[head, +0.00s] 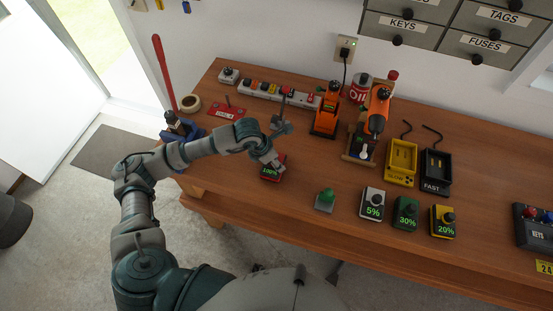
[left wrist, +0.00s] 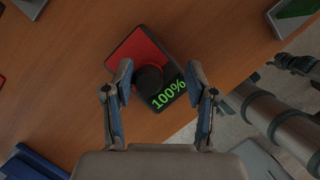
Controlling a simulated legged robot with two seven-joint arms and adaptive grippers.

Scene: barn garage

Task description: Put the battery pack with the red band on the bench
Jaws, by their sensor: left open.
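The battery pack with the red band (head: 270,176) sits on the wooden bench (head: 300,170) near its front left edge. Its screen reads 100% in green. In the left wrist view the pack (left wrist: 140,50) shows a red top and a round black knob (left wrist: 150,79). My left gripper (head: 277,164) is over the pack and partly hides it. In the left wrist view the left gripper (left wrist: 158,72) is open, with one finger on each side of the knob; I cannot tell whether they touch it. My right gripper is not in view.
Packs reading 5% (head: 372,204), 30% (head: 405,213) and 20% (head: 443,221) stand to the right, beyond a green button block (head: 325,201). Behind are a yellow SLOW charger (head: 401,162), a black FAST charger (head: 435,171) and orange drills (head: 327,112). Bare bench lies between the button and the drills.

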